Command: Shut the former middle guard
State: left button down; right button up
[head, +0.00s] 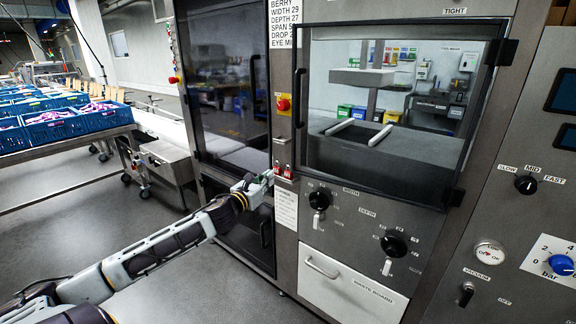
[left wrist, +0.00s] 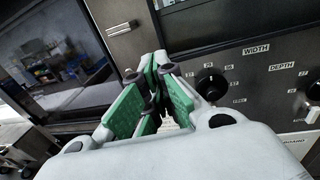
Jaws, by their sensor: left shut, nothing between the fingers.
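A framed glass guard (head: 390,125) fills the upper middle of the machine in the head view, with a dark upright handle (head: 297,80) on its left and black hinges on its right. It looks flush or nearly so; I cannot tell if it is fully shut. A tall dark glass guard (head: 222,85) with its own handle stands to its left. My left gripper (head: 268,177) is at the post between them, below the window level, close to small red fittings (head: 283,171). In the left wrist view its green-padded fingers (left wrist: 158,88) are together and empty. My right gripper is out of view.
Width (head: 318,200) and depth (head: 393,246) knobs sit below the glass, above a white waste board drawer (head: 345,285). A lower dark door (head: 250,235) is beside my left gripper. Blue crates (head: 55,127) stand on a table at left.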

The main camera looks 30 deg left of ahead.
pick_arm(q)
jog(key=w+p, duration=0.1)
jog(key=w, duration=1.2)
jog(key=shift+w+a, duration=0.35)
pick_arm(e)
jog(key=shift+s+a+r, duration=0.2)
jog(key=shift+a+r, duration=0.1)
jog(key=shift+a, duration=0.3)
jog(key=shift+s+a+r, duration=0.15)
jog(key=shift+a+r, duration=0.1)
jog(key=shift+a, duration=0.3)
pick_arm(q)
jog(key=shift+w, duration=0.15)
dwell(0.6)
